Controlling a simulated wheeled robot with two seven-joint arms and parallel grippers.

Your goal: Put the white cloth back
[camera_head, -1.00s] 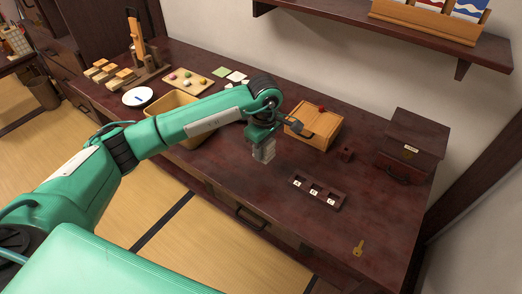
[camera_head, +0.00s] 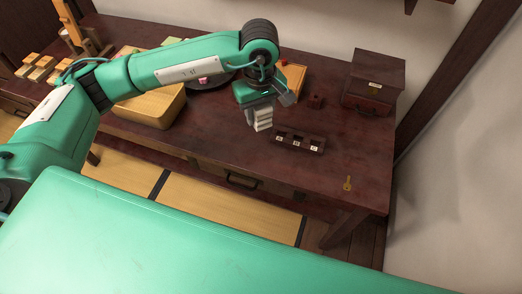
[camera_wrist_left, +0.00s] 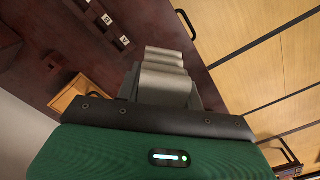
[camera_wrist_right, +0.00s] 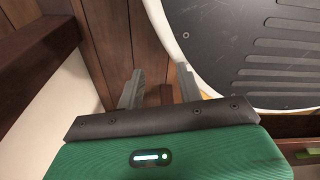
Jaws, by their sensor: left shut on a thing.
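My left gripper (camera_head: 261,112) is shut on a pale, folded thing, which looks like the white cloth (camera_head: 263,124). It hangs below the fingers above the dark desk, just left of a small slotted holder (camera_head: 284,138). In the left wrist view the pale folds of the cloth (camera_wrist_left: 165,78) fill the space between the fingers. My right gripper (camera_wrist_right: 158,85) is open and empty in the right wrist view, with its fingers apart. It is not seen in the head view.
A yellow bin (camera_head: 152,108) stands at the left. A wooden box (camera_head: 292,76), a small dark cube (camera_head: 316,102) and a dark chest (camera_head: 374,75) are behind the holder. A key (camera_head: 347,184) lies front right. The desk (camera_head: 330,165) is clear between holder and key.

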